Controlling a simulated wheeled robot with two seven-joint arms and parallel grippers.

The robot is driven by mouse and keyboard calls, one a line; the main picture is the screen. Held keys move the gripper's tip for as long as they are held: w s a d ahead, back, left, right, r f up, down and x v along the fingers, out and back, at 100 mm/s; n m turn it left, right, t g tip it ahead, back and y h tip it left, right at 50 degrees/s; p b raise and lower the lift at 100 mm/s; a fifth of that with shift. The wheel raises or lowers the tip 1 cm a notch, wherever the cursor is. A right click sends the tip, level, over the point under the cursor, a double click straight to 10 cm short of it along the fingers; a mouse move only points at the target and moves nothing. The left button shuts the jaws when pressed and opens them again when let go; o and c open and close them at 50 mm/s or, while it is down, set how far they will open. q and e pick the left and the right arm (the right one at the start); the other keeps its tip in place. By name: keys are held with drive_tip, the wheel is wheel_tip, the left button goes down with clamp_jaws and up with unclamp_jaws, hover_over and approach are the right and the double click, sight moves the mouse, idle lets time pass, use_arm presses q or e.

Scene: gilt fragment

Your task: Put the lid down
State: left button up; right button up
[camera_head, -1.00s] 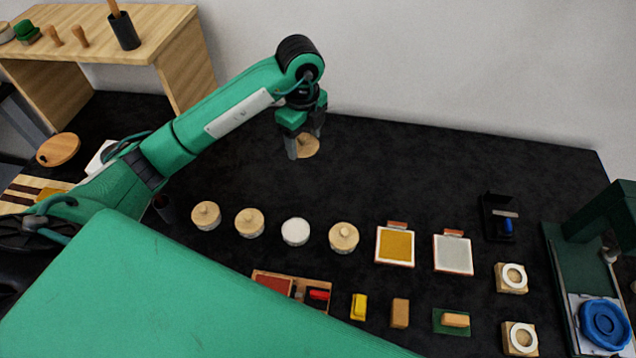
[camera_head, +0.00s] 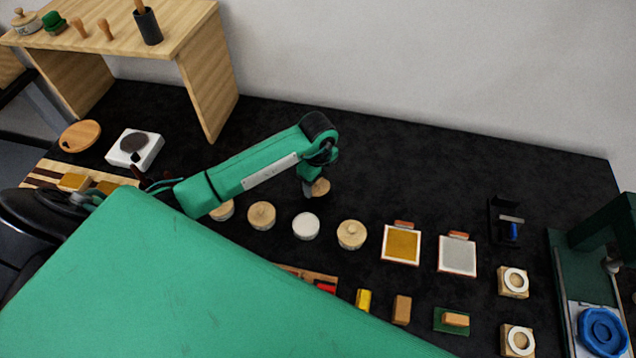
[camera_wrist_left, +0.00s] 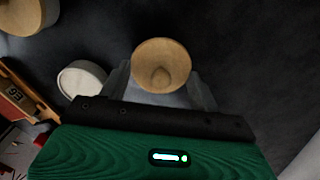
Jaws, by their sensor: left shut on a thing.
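My left gripper (camera_head: 314,188) is shut on a round, pale wooden lid (camera_head: 321,187) with a small knob. The lid shows between the two fingers in the left wrist view (camera_wrist_left: 162,60). The arm partly hides the gripper in the head view. The lid is behind a white-topped round jar (camera_head: 306,227) and apart from it in the picture; its exact height above the dark tabletop is hard to tell. The white jar shows no wooden lid and is also left of the lid in the left wrist view (camera_wrist_left: 82,80). My right gripper is not in view.
Wooden-topped jars (camera_head: 262,215) and (camera_head: 351,234) flank the white jar. A yellow pad (camera_head: 402,245) and a grey pad (camera_head: 457,255) lie to the right. A wooden shelf (camera_head: 180,55) stands back left. The dark tabletop (camera_head: 420,165) behind the row is clear.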

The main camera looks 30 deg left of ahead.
use_arm(q)
wheel_tip(320, 180, down, 2)
drive_tip(key=shift+f, duration=0.25)
drive_tip(key=o, duration=1)
drive_tip(key=shift+f, duration=0.1)
drive_tip(key=shift+c, duration=0.2)
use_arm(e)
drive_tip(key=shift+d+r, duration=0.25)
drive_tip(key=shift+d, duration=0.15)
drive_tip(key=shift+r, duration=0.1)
use_arm(q)
wheel_tip(320, 180, up, 11)
drive_tip(key=b, duration=0.3)
drive_tip(key=shift+b, duration=0.3)
drive_tip(key=shift+r, duration=0.7)
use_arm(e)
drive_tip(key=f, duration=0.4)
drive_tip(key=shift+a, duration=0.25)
